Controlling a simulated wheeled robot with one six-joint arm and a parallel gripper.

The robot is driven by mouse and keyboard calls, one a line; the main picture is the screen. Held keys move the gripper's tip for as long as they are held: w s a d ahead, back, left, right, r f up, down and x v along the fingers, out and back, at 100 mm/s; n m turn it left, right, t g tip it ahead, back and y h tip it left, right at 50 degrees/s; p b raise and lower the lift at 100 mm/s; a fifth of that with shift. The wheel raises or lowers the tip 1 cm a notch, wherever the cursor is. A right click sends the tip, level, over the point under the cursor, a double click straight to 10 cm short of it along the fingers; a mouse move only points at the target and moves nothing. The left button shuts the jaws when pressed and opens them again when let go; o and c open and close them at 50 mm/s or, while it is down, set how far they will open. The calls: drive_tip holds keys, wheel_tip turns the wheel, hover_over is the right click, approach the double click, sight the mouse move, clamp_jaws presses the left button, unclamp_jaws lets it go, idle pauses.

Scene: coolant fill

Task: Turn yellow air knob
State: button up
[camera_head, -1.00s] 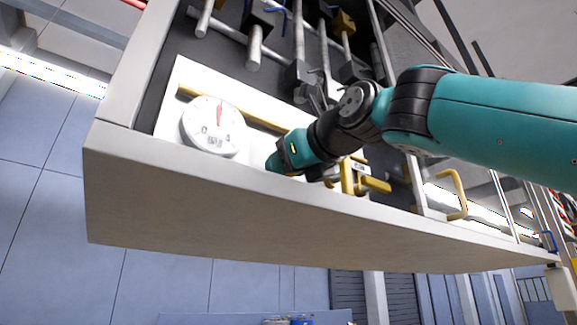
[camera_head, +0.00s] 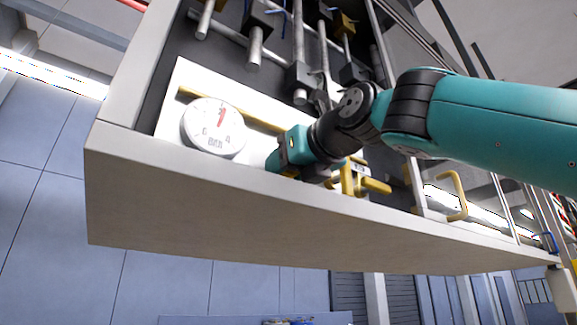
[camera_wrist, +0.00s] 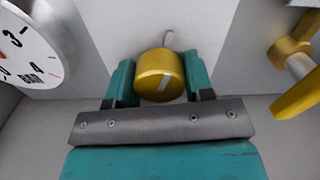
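The yellow air knob (camera_wrist: 160,76) is a short round cylinder with a pale mark on its face, in the middle of the wrist view. My gripper (camera_wrist: 161,84) has one teal finger on each side of it. The fingers appear to touch its sides, so the gripper looks shut on it. In the head view my gripper (camera_head: 284,152) is at the white panel (camera_head: 176,88), right of the round gauge, and hides the knob. The white gauge (camera_head: 212,127) has a red needle and shows partly at the left in the wrist view (camera_wrist: 30,45).
Yellow pipework with a valve (camera_head: 350,178) stands close to the right of my gripper; a yellow fitting also shows in the wrist view (camera_wrist: 288,50). A pale cabinet edge (camera_head: 200,195) runs in front. Grey pipes (camera_head: 254,50) lie behind the panel.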

drive_tip(key=o, duration=0.4)
drive_tip(key=shift+c, duration=0.2)
drive_tip(key=b+v, duration=0.5)
drive_tip(key=v, duration=1.2)
drive_tip(key=shift+d, duration=0.2)
drive_tip(key=shift+s, duration=0.1)
